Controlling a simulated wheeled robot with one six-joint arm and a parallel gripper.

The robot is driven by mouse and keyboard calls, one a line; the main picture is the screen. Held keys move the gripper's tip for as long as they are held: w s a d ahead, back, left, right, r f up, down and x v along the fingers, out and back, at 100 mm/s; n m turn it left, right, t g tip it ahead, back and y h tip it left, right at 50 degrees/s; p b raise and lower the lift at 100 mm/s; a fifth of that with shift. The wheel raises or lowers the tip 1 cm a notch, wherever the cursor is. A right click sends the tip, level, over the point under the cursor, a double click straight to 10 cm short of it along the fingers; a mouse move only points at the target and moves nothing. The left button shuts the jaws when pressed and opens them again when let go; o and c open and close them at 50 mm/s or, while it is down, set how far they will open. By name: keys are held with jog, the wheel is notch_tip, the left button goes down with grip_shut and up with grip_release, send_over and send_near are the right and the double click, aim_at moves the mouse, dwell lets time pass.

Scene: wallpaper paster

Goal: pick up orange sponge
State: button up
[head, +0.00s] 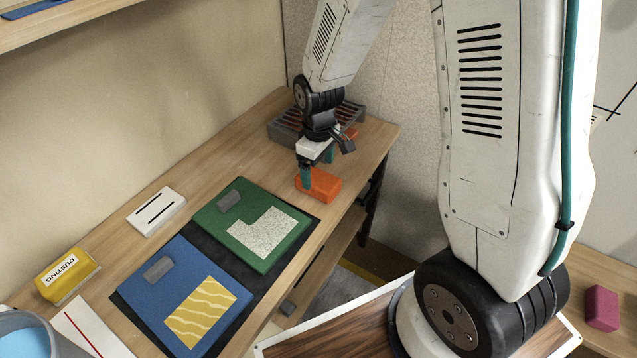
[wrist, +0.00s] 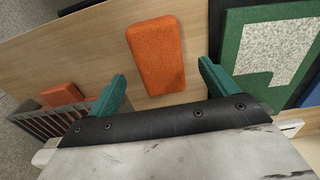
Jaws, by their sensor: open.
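The orange sponge (head: 319,185) lies on the wooden table near its right edge, beside the green board. In the wrist view the orange sponge (wrist: 156,54) lies flat, between and beyond my two teal fingertips. My gripper (head: 318,172) is over the sponge's far side in the head view, with its fingers apart. In the wrist view my gripper (wrist: 160,78) is empty, with one finger on each side of the sponge's near end. I cannot tell the exact height of the fingertips above the table.
A grey slatted rack (head: 285,128) stands behind the gripper; another orange block (wrist: 62,94) shows at it. A green board (head: 235,250) and a blue board (head: 160,300) lie on a dark mat. A white block (head: 157,211) and yellow dusting box (head: 66,277) stand left.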

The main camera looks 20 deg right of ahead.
aim_at(318, 178)
notch_tip(318, 178, down, 5)
jog(key=shift+w+r, duration=0.1)
jog(key=c, duration=1.1)
jog(key=shift+o, duration=0.2)
